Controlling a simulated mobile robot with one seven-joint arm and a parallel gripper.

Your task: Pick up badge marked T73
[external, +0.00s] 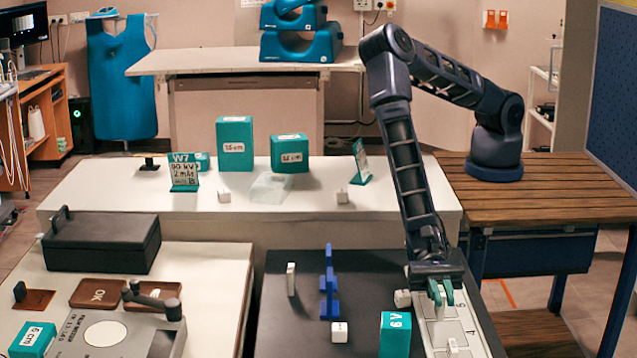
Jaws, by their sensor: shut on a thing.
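My gripper (441,291) points down over the upper part of a white numbered tray (465,325). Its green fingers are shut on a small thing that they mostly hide. I cannot read any marking on it, so I cannot tell if it is the T73 badge. A small white block (403,298) lies just left of the gripper. Another white block (339,331) with dark marks lies on the dark mat, and a thin white piece (291,279) stands farther left. No T73 marking is readable anywhere in view.
A teal 6V block (395,334) stands left of the tray, close to it. A blue upright rack (329,285) stands on the dark mat (285,325). Teal blocks (235,144) and a W7 sign (184,172) stand on the white table behind. A dark box (102,244) sits at left.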

